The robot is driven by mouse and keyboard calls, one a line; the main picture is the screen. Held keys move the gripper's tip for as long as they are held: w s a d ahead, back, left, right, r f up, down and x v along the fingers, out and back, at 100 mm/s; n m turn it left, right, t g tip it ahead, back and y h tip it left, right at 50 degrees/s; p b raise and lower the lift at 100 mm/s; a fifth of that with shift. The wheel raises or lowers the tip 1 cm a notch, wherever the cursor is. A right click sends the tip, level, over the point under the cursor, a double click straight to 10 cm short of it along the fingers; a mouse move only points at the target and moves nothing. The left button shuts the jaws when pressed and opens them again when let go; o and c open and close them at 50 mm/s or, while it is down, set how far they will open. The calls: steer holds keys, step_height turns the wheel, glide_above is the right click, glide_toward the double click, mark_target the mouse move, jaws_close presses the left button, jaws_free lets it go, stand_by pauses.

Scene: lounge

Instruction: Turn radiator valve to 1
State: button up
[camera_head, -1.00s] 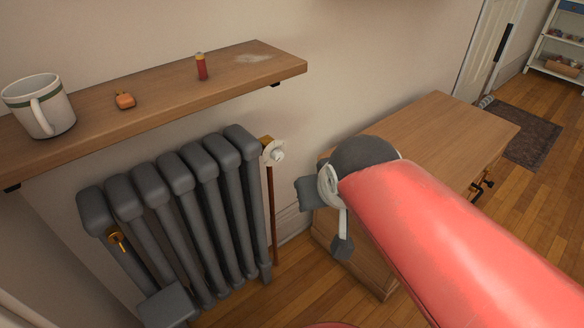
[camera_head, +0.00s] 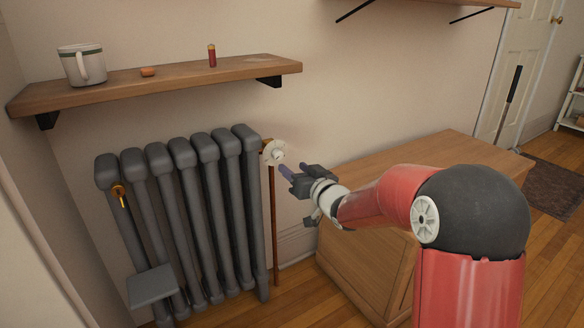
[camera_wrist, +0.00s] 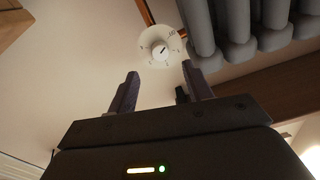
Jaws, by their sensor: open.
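The radiator valve (camera_head: 274,153) is a white round dial with a knob, at the upper right end of the grey radiator (camera_head: 185,205). In the wrist view the valve dial (camera_wrist: 160,48) shows face-on, with a dark pointer on its knob and small marks around it, too small to read. My gripper (camera_head: 284,171) is open and empty, just right of the valve and a little below it, apart from it. In the wrist view my gripper's two fingers (camera_wrist: 160,88) point up toward the dial, which lies beyond their tips, between them.
A wooden shelf (camera_head: 160,84) above the radiator holds a mug (camera_head: 82,64), a small orange object (camera_head: 148,72) and a red cylinder (camera_head: 212,55). A wooden cabinet (camera_head: 355,255) stands right of the valve, below my arm. A copper pipe (camera_head: 274,225) runs down from the valve.

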mark_target(279, 157)
steer(key=x, duration=0.6)
steer(key=shift+w+a, duration=0.25)
steer(key=shift+w, duration=0.05)
steer(key=c, duration=1)
steer(key=shift+o, duration=0.2)
steer(key=shift+r, duration=0.1)
steer(key=m+p, duration=0.3)
steer(key=m, duration=0.2)
steer(key=shift+d+m+p, duration=0.1)
steer(key=shift+m+p, duration=0.25)
steer(key=shift+m, duration=0.05)
steer(key=m+p, duration=0.2)
steer(key=m, duration=0.3)
steer(key=shift+m, duration=0.4)
steer(key=shift+p, duration=0.3)
